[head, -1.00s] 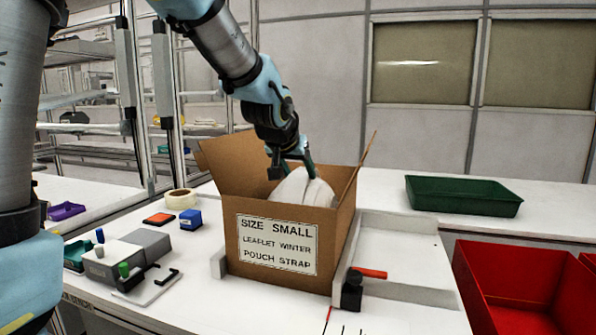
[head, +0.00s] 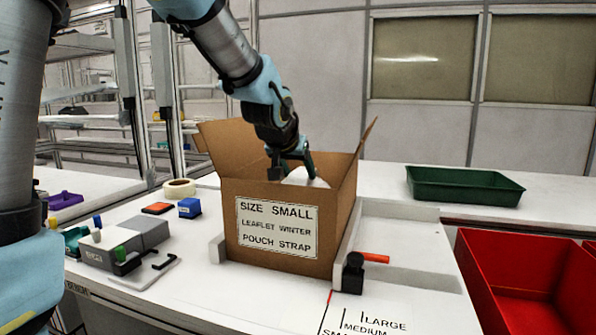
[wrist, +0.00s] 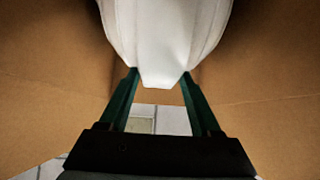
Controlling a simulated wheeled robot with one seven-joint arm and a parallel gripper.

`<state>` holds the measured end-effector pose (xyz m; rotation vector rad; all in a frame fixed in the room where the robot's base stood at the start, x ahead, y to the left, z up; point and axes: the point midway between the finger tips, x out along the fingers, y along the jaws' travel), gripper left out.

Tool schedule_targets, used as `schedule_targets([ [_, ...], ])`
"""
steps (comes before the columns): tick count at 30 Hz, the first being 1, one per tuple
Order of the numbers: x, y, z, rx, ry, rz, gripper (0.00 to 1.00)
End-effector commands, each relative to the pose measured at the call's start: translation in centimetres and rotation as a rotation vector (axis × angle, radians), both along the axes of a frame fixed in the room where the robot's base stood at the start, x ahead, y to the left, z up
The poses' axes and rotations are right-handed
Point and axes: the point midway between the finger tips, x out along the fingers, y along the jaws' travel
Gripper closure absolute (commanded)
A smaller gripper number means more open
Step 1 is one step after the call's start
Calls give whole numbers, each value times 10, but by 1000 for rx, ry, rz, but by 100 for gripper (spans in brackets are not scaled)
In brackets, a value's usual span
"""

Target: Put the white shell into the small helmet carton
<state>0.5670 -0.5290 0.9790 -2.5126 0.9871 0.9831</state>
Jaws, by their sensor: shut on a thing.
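The small helmet carton (head: 330,222) is an open brown box with a "SIZE SMALL" label (head: 277,227) on its front. The white shell (head: 304,178) is mostly down inside it, with only its top showing above the front wall in the head view. My gripper (head: 290,160) is at the carton's mouth, shut on the shell's edge. In the wrist view the green fingers (wrist: 158,80) meet the white shell (wrist: 165,30), with brown carton walls on both sides. Whether the shell touches the carton's floor is hidden.
A stop block with an orange handle (head: 374,257) stands right of the carton. A green tray (head: 465,187) and a red bin (head: 505,265) lie to the right. A tape roll (head: 179,188), a blue block (head: 189,208) and a grey device (head: 125,245) are to the left.

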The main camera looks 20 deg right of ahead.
Motion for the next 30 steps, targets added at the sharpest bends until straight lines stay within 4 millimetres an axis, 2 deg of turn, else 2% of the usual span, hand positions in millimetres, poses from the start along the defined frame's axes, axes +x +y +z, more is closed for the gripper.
schedule_targets([
  [4,0,0,-6,-1,-1,0,100],
  [13,0,0,-6,-2,-2,0,100],
  [14,0,0,-6,-2,-2,0,32],
  [22,0,0,-6,-1,-1,0,2],
  [30,-1,1,-7,1,1,0,1],
])
